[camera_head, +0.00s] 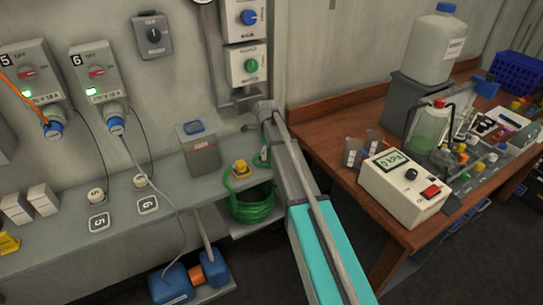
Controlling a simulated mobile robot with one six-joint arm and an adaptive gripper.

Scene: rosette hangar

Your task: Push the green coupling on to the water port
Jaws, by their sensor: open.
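A small green piece (260,160), which looks like the green coupling, is at the right end of the wall shelf, close beside my arm. It is partly hidden and too small to tell whether it touches anything. A coil of green hose (252,205) sits just below it. The water port cannot be made out clearly; a wall box with a green knob (251,66) is above, with grey pipework (243,101) under it. My arm reaches up from the bottom, past the shelf's right end. My gripper cannot be made out at its far end.
A yellow block (240,169) and a grey box with a blue top (199,143) stand on the shelf (165,205). At right, a wooden bench (335,120) holds a white meter (405,190) and bottles. Cables hang from the sockets at left.

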